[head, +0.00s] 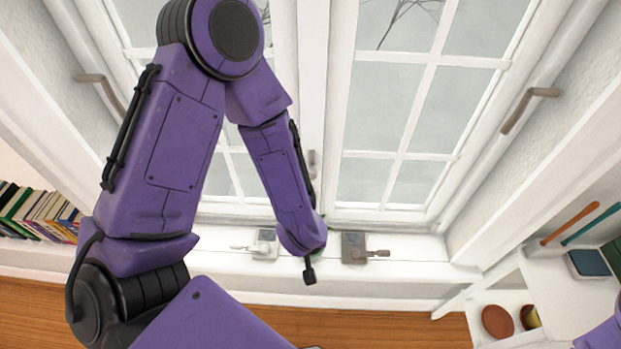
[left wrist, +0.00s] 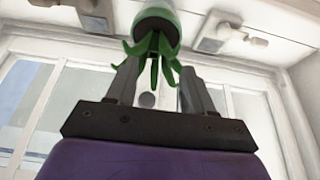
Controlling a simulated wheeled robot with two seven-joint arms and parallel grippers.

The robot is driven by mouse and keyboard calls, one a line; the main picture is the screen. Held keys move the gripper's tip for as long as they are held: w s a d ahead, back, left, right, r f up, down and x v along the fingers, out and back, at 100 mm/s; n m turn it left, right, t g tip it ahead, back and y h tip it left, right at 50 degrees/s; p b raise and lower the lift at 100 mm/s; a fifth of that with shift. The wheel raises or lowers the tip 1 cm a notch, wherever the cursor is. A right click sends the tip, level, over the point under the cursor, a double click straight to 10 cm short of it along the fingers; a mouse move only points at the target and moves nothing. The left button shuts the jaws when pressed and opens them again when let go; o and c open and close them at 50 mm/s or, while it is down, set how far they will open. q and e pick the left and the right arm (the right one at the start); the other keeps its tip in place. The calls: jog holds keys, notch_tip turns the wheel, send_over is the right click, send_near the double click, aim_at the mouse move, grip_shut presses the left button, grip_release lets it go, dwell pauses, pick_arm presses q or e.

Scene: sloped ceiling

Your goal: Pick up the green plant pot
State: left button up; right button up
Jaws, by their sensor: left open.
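The green plant pot (left wrist: 156,14) shows at the top edge of the left wrist view, partly cut off. Its green leaves (left wrist: 153,46) spread toward my left gripper (left wrist: 160,70), which is open. The leaves reach between and in front of the two grey fingers; I cannot tell whether they touch. In the head view my left arm reaches down to the white windowsill, and its wrist hides the gripper and almost all of the plant. My right gripper is not in view.
Two grey fittings with handles, a left one (head: 264,244) and a right one (head: 355,248), flank my left wrist at the windowsill (head: 425,249). The window (head: 400,130) rises behind. Books (head: 40,215) stand at left. A white shelf (head: 560,310) holds items at right.

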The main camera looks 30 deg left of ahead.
aim_at(315, 255)
pick_arm(q)
jog(key=x, duration=0.3)
jog(key=w+x, duration=0.1)
jog(key=x, duration=0.7)
jog(key=shift+w+a+r, duration=0.1)
jog(key=shift+w+r, duration=0.15)
jog(key=shift+r, duration=0.1)
jog(key=shift+s+r, duration=0.1)
grip_shut()
dwell(0.5)
